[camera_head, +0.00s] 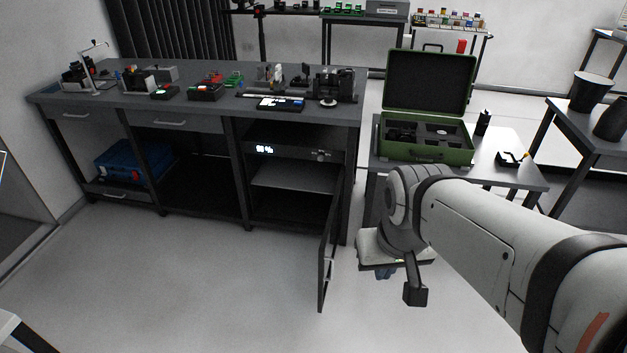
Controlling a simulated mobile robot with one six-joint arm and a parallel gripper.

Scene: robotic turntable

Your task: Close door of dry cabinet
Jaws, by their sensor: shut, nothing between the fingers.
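The dry cabinet (292,152) is built into the right end of the long dark workbench, with a lit display on its upper front panel. Its dark door (326,255) stands wide open, swung out toward me and seen nearly edge-on, hinged at the cabinet's right side. A pale handle (329,272) shows on the door. A shelf and a dark interior are visible inside. My gripper (385,272) is to the right of the door, apart from it in the picture, pointing down. It is shut and empty; its fingertips are small and partly hidden by my wrist.
The workbench top (190,105) carries several devices. A blue case (130,163) lies in its left bay. An open green case (425,140) stands on a side table (500,172) behind my arm. The floor (200,270) before the cabinet and left of the door is clear.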

